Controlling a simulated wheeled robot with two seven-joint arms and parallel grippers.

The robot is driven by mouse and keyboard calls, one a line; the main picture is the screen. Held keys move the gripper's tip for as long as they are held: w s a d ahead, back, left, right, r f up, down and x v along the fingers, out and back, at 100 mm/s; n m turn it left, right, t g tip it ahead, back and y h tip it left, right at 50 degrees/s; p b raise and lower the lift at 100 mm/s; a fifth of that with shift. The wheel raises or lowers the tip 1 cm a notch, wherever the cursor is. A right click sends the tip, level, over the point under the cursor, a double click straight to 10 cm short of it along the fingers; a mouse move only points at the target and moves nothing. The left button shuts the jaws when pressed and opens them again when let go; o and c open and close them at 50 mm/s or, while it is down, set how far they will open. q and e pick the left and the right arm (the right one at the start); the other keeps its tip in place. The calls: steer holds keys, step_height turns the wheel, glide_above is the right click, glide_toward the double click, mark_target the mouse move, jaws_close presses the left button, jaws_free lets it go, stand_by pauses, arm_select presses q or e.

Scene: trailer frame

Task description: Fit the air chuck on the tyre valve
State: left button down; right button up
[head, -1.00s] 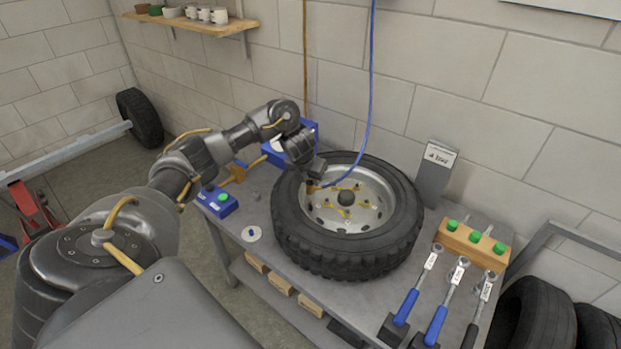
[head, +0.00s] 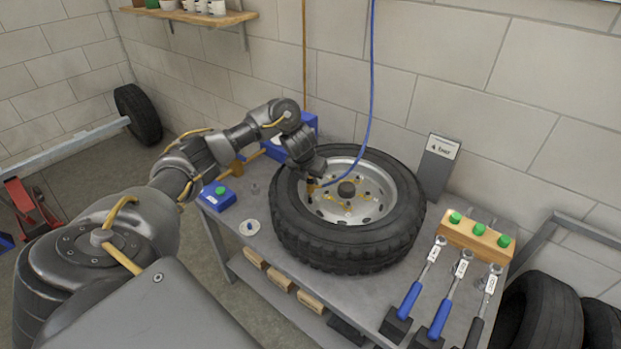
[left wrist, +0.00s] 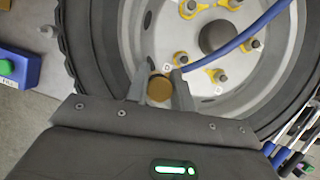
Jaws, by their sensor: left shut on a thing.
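The tyre (head: 345,240) lies flat on the grey bench with its silver rim (head: 375,200) facing up; it also fills much of the left wrist view (left wrist: 85,45). My left gripper (head: 311,181) is over the left inner side of the rim. It is shut on the air chuck, whose round brass end (left wrist: 160,88) shows between the fingers in the left wrist view. The blue hose (head: 368,110) runs from the chuck up along the wall. I cannot make out the tyre valve; the gripper and chuck may hide it. My right gripper is not in view.
A blue box with a green button (head: 219,196) stands at the bench's left. A wooden block with green knobs (head: 478,235) and several torque wrenches (head: 410,300) lie at the right. A grey sign plate (head: 437,165) stands behind the tyre.

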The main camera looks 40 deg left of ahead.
arm_select(q)
steer(key=shift+f, duration=0.15)
steer(key=shift+f+b, duration=1.15)
steer(key=shift+f, duration=0.15)
steer(key=c, duration=0.6)
jaws_free()
steer(key=shift+c, duration=0.2)
step_height(320, 180, up, 8)
steer(key=p, duration=0.7)
